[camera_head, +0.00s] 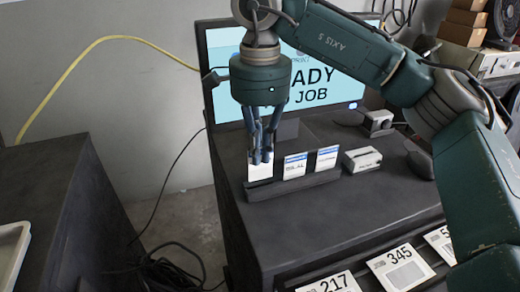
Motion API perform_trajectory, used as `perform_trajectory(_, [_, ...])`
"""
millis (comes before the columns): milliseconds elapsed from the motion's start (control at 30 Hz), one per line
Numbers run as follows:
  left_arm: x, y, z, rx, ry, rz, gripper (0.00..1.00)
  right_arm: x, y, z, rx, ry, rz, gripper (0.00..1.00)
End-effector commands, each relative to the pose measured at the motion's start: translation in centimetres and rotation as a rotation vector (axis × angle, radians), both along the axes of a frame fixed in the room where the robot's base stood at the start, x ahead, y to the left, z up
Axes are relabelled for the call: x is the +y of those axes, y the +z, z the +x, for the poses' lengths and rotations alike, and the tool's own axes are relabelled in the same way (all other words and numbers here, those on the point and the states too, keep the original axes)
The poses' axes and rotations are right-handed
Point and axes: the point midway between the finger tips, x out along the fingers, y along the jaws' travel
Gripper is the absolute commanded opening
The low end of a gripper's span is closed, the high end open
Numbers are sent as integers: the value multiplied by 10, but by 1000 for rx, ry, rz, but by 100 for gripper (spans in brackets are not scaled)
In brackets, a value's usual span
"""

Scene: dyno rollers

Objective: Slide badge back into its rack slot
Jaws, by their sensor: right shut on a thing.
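My right gripper (262,160) comes down from above, fingers pointing down, and is shut on a white badge (260,173). The badge is upright at the left end of the dark badge rack (302,187) on the black desk. The fingers hide its upper part. Its lower edge is close to the rack's front lip; I cannot tell whether it sits in the slot. Two other white badges with blue tops, a middle one (295,167) and a right one (326,160), stand upright in the rack. My left gripper is not in view.
A monitor (222,98) stands right behind the gripper. A small white box (362,159) lies right of the rack, with a dark mouse (419,165) beyond. Numbered cards (400,268) line the desk's front. The desk top (310,228) before the rack is clear.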

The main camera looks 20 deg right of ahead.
Motion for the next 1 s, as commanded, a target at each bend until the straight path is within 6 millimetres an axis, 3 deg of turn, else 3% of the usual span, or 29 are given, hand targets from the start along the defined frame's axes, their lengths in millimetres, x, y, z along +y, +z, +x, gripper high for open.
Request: perform_trajectory(1000, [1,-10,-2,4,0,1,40,0,-13,0,0,0,0,0])
